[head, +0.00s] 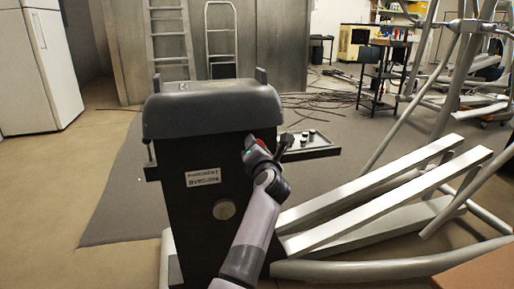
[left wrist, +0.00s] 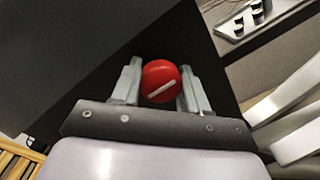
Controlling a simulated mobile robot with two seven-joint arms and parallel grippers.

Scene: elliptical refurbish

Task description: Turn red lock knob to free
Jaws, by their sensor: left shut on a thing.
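The red lock knob (left wrist: 160,80) sits between the two fingers of my left gripper (left wrist: 160,70) in the left wrist view. The gripper is shut on it, one finger on each side. A white line on the knob's face slants, its right end higher. In the head view, my left gripper (head: 254,148) reaches the side of the dark machine housing (head: 205,150). My right gripper is not in view.
A small tray (head: 312,147) with knobs sticks out right of the housing. Pale rails (head: 370,190) of the elliptical run right. Ladders (head: 170,40), a white fridge (head: 38,70) and a dark cart (head: 385,75) stand behind. Floor at the left is clear.

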